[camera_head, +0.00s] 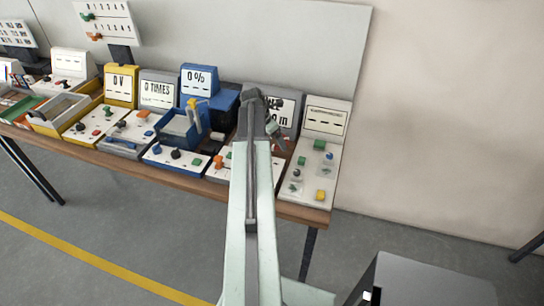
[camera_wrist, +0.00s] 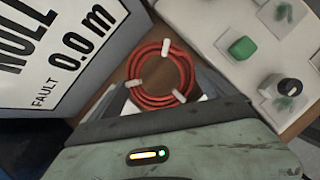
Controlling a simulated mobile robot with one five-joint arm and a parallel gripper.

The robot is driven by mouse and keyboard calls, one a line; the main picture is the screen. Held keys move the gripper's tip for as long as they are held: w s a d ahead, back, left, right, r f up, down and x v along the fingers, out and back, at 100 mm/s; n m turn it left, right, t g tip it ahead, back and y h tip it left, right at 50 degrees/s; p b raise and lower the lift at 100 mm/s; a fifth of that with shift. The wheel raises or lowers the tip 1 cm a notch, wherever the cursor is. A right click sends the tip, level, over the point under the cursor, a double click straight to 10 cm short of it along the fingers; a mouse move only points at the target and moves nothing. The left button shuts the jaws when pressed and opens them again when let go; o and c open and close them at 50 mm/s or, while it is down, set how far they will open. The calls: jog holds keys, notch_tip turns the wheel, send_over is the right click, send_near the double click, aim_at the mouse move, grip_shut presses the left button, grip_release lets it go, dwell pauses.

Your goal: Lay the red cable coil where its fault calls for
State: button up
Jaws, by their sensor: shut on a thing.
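The red cable coil (camera_wrist: 131,70) is a round ring with white ties, seen between my gripper's fingers in the wrist view. My gripper (camera_wrist: 165,98) is shut on its near side. In the head view my gripper (camera_head: 274,130) is over the right part of the bench, and only a trace of red shows beside it. A tester display (camera_wrist: 62,52) to the left of the coil reads "NULL" and "FAULT 0.0 m". In the head view this display (camera_head: 290,106) is partly hidden by my arm.
Right of the coil is a white panel (camera_wrist: 212,22) with a green button (camera_wrist: 242,47) and a dark knob (camera_wrist: 290,86). Along the wooden bench (camera_head: 300,213) stand several other testers, a blue bin (camera_head: 178,136) and a yellow bin (camera_head: 39,122). Brown bench surface shows around the coil.

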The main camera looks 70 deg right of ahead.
jog(key=shift+f, duration=0.2)
notch_tip(320, 180, down, 4)
jog(key=b, duration=0.3)
jog(key=shift+w+b, duration=0.15)
jog(key=shift+b, duration=0.2)
jog(key=shift+a+r, duration=0.1)
jog(key=shift+r, duration=0.15)
jog(key=shift+f, duration=0.25)
jog(key=o, duration=1.3)
jog(key=shift+r, duration=0.1)
jog(key=shift+r, duration=0.1)
